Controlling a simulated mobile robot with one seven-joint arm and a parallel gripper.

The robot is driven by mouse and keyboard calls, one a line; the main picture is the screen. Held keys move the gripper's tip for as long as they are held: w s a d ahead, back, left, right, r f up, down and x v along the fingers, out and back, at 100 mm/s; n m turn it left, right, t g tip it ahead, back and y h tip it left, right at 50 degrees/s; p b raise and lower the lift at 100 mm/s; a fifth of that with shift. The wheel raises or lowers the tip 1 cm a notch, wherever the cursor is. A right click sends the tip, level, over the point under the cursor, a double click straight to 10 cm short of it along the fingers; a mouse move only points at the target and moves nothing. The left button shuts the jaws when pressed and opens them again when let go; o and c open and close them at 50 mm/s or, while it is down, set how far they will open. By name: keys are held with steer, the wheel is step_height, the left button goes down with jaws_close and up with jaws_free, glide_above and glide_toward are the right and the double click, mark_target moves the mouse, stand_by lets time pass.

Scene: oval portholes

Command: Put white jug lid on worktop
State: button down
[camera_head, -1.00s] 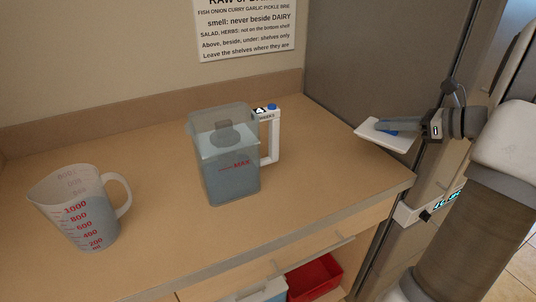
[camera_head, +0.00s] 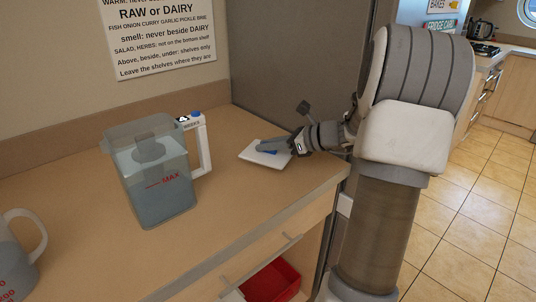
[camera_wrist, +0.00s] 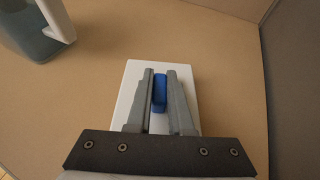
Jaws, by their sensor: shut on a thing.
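The white jug lid (camera_head: 258,156) is a flat white plate with a blue grip on top. In the head view it is at the right end of the worktop (camera_head: 225,222), low over it or on it; I cannot tell whether it touches. My gripper (camera_head: 290,147) is shut on the lid's blue grip. In the wrist view the blue grip (camera_wrist: 159,93) sits between my two fingers, with the white plate (camera_wrist: 133,77) beneath them. A grey see-through jug (camera_head: 158,190) with a white handle stands upright on the worktop, left of the lid.
A clear measuring jug (camera_head: 15,262) stands at the left edge of the head view. A dark grey panel (camera_head: 285,60) rises behind the lid. A red bin (camera_head: 272,282) sits below the worktop. The worktop between the jug and lid is clear.

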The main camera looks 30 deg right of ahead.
steer(key=shift+f, duration=0.95)
steer(key=shift+f, duration=0.1)
steer(key=shift+f, duration=0.15)
steer(key=c, duration=0.8)
jaws_free()
steer(key=shift+s+d+r, duration=0.2)
steer(key=shift+s+r, duration=0.05)
steer(key=shift+r, duration=0.15)
steer(key=p+v, duration=0.2)
steer(key=v, duration=0.9)
steer(key=shift+s+d, duration=0.15)
steer(key=shift+s, duration=0.05)
